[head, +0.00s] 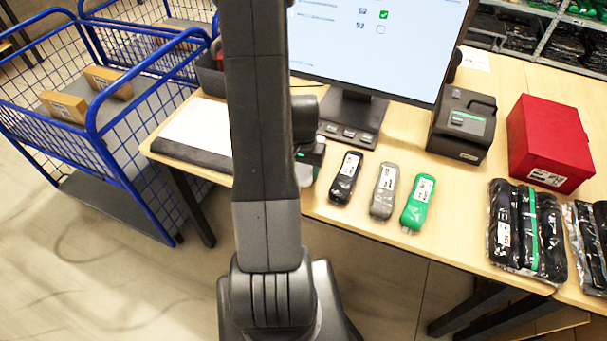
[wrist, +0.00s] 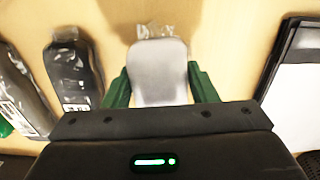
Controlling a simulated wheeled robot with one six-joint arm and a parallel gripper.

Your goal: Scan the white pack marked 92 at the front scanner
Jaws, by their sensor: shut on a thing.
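My gripper (wrist: 158,72) has its green fingers shut on the sides of a white pack (wrist: 160,88). The pack's clear plastic end sticks out past the fingers, over the wooden table. Its visible face is blank, so I cannot read a 92 on it. In the head view my arm hides the pack and most of the gripper. The monitor (head: 375,35) shows a row reading 92 with an empty box, below a row with a green tick. I cannot tell for certain which device is the front scanner; a black boxy device (head: 462,125) stands right of the monitor.
Black (head: 346,178), grey (head: 384,190) and green (head: 418,203) packs lie in a row on the table (head: 330,212). A red box (head: 550,140) and bagged dark packs (head: 526,230) are at right. A blue wire cart (head: 95,125) stands left. A white-topped pad (head: 196,128) lies at the table's left end.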

